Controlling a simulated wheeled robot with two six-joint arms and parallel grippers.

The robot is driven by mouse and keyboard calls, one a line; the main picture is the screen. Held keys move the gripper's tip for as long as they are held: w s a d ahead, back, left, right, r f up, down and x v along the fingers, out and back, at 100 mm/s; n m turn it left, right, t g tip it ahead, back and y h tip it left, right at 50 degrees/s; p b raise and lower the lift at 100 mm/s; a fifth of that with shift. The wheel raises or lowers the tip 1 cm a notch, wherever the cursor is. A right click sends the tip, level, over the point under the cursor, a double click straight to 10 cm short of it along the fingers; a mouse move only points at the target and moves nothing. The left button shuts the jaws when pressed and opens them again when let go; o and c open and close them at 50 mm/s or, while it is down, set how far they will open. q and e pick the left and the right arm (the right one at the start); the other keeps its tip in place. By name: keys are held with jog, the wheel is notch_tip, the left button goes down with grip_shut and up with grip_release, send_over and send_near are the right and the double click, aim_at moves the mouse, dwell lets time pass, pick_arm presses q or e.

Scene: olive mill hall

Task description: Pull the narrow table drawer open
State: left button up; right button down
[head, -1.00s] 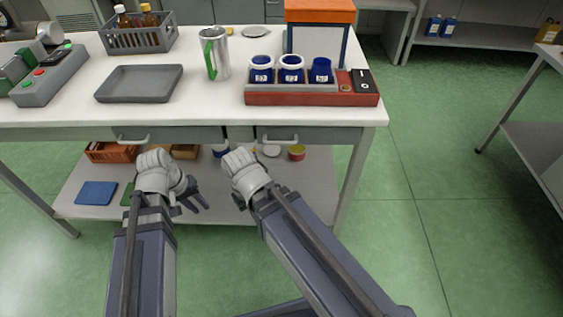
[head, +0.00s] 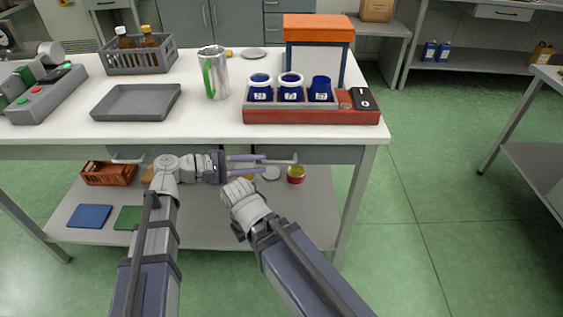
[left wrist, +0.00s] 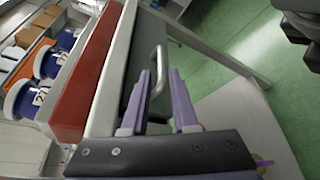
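Two grey drawer fronts sit under the white tabletop (head: 200,130). The right drawer front (head: 335,155) has a pale bar handle (head: 285,161); the left one has a similar handle (head: 127,158). I cannot tell for sure which is the narrower. My left gripper (head: 262,164) is open, its two purple fingers pointing right at the right drawer's handle. In the left wrist view the handle (left wrist: 160,68) shows between or just beyond the fingertips; contact is unclear. The right drawer looks closed. My right wrist is low in front of the table; its fingers are hidden.
On the tabletop are a red rack (head: 310,117) with blue jars, a metal jug (head: 217,75), a grey tray (head: 137,102) and a bottle crate (head: 140,60). A lower shelf (head: 200,220) holds an orange crate (head: 107,174) and tins. Green floor at right is clear.

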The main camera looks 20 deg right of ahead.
aim_at(275, 162)
pick_arm(q)
jog(key=b+x, duration=0.1)
jog(key=x, duration=0.6)
jog(key=shift+d+f+b, duration=0.2)
jog(key=shift+d+b, duration=0.1)
jog(key=shift+d, duration=0.05)
grip_shut()
dwell(1.1)
